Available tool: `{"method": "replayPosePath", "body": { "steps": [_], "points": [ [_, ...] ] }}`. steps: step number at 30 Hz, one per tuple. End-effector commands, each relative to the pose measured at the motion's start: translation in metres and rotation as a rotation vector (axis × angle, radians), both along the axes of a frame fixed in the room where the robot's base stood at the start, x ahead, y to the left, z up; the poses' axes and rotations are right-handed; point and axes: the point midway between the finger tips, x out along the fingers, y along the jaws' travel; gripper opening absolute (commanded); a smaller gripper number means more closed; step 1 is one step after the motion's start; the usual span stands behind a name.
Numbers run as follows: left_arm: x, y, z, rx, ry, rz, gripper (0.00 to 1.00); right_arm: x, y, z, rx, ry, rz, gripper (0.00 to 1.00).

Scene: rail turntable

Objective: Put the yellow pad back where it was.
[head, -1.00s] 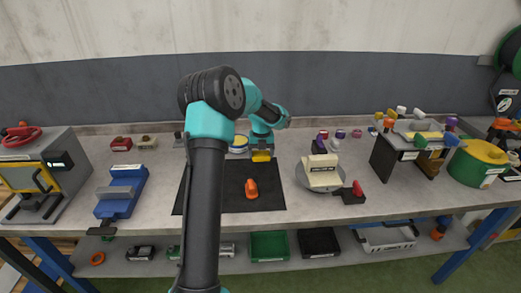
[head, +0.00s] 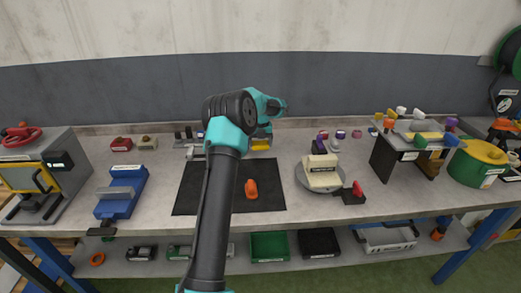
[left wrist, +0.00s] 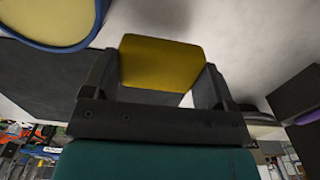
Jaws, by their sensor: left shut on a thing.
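The yellow pad (left wrist: 160,62) sits between the two dark fingers of my left gripper (left wrist: 155,85) in the left wrist view, and the fingers are shut on it. In the head view, the yellow pad (head: 261,144) shows below my left gripper (head: 262,136), beyond the far edge of the black mat. I cannot tell whether the pad touches the bench. My own arm hides part of the bench around it. My right gripper is not in view.
A yellow disc with a blue rim (left wrist: 55,18) is close by in the left wrist view. An orange piece (head: 251,189) lies on the black mat (head: 270,180). A round turntable (head: 309,183) bearing a cream block (head: 321,172) stands right of the mat.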

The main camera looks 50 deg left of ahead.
Motion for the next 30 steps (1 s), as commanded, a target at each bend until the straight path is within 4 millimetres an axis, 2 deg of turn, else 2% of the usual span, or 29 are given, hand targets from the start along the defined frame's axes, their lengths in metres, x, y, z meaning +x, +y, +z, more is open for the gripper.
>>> {"method": "replayPosePath", "body": {
  "steps": [10, 23, 24, 27, 30],
  "points": [
    [0.0, 0.0, -0.033, 0.0, 0.001, -0.001, 0.57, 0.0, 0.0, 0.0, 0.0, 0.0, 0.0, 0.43],
    [0.0, 0.0, -0.038, 0.001, 0.001, 0.0, 0.57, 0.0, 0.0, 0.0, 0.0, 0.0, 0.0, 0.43],
    [0.0, 0.0, -0.038, 0.0, 0.0, 0.0, 0.81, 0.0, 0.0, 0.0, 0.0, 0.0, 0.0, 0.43],
    [0.0, 0.0, -0.038, 0.0, 0.0, 0.0, 0.9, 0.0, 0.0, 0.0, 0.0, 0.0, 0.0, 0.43],
    [0.0, 0.0, -0.038, 0.0, 0.0, 0.0, 0.9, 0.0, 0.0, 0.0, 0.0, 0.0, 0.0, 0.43]
  ]
}}
